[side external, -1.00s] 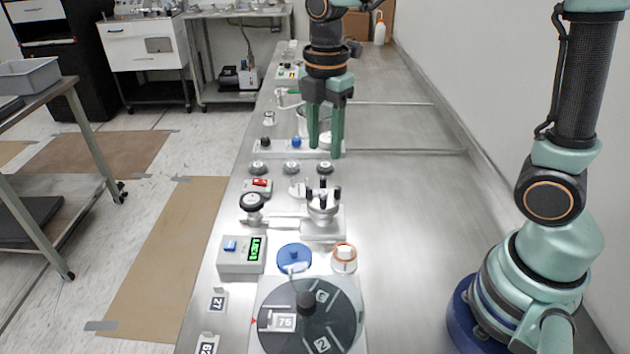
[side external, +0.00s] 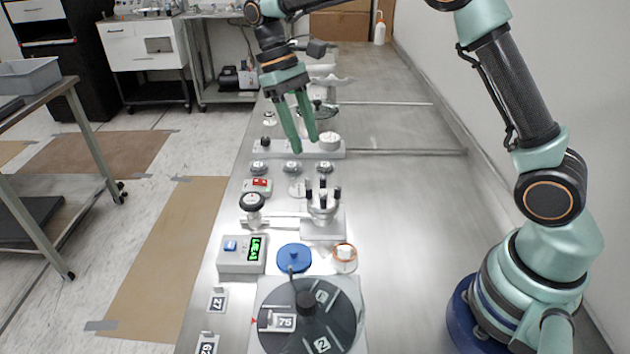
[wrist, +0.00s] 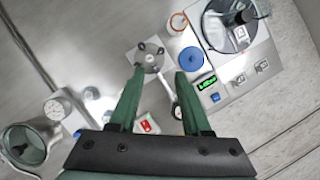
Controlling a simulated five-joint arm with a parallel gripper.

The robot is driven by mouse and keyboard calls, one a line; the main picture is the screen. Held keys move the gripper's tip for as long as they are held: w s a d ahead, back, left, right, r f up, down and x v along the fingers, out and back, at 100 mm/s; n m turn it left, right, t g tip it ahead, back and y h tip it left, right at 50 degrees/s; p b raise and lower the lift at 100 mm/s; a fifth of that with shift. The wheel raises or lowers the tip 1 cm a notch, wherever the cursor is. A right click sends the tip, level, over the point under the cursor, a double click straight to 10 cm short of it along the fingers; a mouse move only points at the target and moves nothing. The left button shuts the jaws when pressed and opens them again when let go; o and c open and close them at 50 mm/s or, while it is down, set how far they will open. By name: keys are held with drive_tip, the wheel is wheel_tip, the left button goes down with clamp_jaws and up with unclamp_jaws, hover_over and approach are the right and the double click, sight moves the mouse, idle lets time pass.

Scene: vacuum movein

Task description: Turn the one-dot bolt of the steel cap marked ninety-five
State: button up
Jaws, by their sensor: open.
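A round steel cap (side external: 322,208) with several dark upright bolts sits on a metal block in the middle of the bench. It also shows in the wrist view (wrist: 149,56), seen from above, just beyond my fingertips. No number or dots on it can be read, so I cannot tell which bolt has one dot. A steel pipe runs from it to a black-topped valve knob (side external: 252,202). My gripper (side external: 305,147) is open and empty, tilted, above the bench and behind the cap. In the wrist view my gripper (wrist: 160,72) has its fingers spread apart.
A dark turntable (side external: 330,325), a blue lid (side external: 294,257), an orange-rimmed cup (side external: 344,256) and a display box (side external: 242,254) stand nearer the camera. A red switch (wrist: 147,122) and several small knobs (side external: 292,167) stand near the cap. The bench's right side (side external: 405,220) is clear.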

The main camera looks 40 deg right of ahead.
sight(323, 196)
drive_tip(key=shift+m, duration=0.4)
drive_tip(key=x, duration=1.2)
drive_tip(key=shift+a+f, duration=0.1)
drive_tip(key=shift+a, duration=0.05)
clamp_jaws()
